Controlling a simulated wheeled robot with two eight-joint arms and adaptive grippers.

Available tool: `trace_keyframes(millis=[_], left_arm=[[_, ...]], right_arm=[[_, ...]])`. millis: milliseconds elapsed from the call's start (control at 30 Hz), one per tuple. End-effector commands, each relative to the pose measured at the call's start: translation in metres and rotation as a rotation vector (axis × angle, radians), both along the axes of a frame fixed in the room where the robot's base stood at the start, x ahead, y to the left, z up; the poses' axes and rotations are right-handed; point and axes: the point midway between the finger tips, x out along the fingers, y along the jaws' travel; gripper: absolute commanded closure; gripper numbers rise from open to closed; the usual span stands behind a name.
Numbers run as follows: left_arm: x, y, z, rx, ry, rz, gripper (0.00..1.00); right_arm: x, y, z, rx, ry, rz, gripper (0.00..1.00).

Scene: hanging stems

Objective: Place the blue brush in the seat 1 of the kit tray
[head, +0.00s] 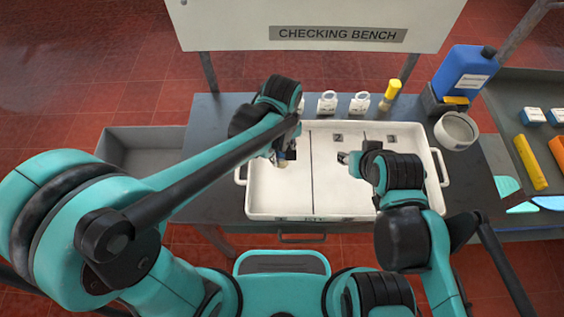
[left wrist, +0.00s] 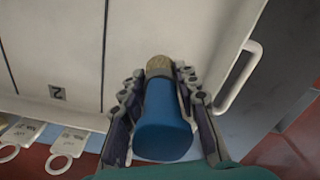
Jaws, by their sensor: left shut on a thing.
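The white kit tray (head: 326,201) lies on the dark bench, with thin dividing lines across its floor. A label 2 (head: 337,138) marks its middle seat, and it also shows in the left wrist view (left wrist: 57,92). The seat 1 label is not visible. My left gripper (head: 285,156) is over the tray's left section, shut on the blue brush (left wrist: 163,118). The blue handle sits between the fingers, with the tan bristle end pointing away from the wrist camera. My right gripper (head: 344,158) is over the tray's right part; its finger gap is too small to read.
White tags (head: 327,103) and a yellow-handled brush (head: 392,91) stand behind the tray. A blue bottle (head: 464,75) and a round white container (head: 456,130) are at the right. A grey bin (head: 135,152) is left of the bench. The tray floor between my grippers looks clear.

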Motion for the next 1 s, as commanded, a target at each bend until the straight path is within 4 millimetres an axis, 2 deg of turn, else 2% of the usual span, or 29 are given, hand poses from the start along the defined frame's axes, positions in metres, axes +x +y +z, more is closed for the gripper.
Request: trace_keyframes(millis=[300,667,700,767,1000], left_arm=[[0.0,0.0,-0.041,0.0,0.0,0.0,0.98],[0.0,0.0,-0.043,0.0,0.0,0.0,0.98],[0.0,0.0,-0.043,0.0,0.0,0.0,0.64],[0.0,0.0,-0.042,0.0,0.0,0.0,0.48],[0.0,0.0,-0.042,0.0,0.0,0.0,0.48]], right_arm=[[0.0,0.0,-0.02,0.0,0.0,0.0,0.6],[0.0,0.0,-0.021,0.0,0.0,0.0,0.6],[0.0,0.0,-0.021,0.0,0.0,0.0,0.6],[0.0,0.0,-0.02,0.0,0.0,0.0,0.6],[0.0,0.0,-0.02,0.0,0.0,0.0,0.6]])
